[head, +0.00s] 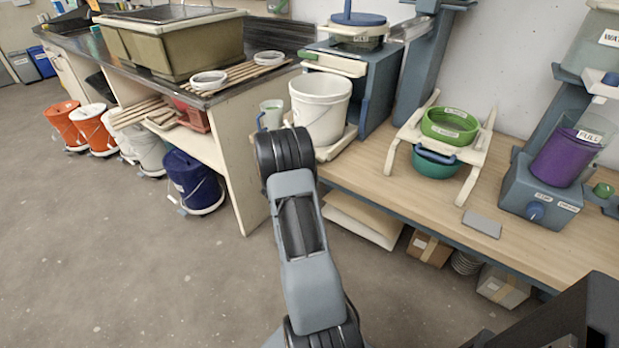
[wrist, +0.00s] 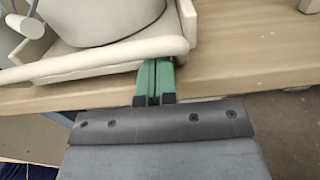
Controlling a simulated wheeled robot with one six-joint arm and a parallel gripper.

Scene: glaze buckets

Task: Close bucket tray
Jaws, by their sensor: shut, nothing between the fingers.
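The cream bucket tray (head: 345,142) sticks out in front of the blue-grey cabinet (head: 378,92) on the wooden bench. A white bucket (head: 320,108) stands upright on it. In the wrist view the tray's front rim (wrist: 85,64) crosses the picture, with the bucket's base (wrist: 105,18) behind it. My gripper (wrist: 156,80) has its green fingers together and empty, at the rim near the tray's right end. The rim hides part of the fingers; I cannot tell whether they touch it. In the head view my arm hides the gripper.
A jug (head: 270,114) stands left of the bucket. To the right, a cream rack (head: 397,141) holds green bowls, and a purple bucket (head: 566,156) stands on a blue-grey stand. Several buckets stand on the floor at left. Boxes (head: 430,247) lie under the bench.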

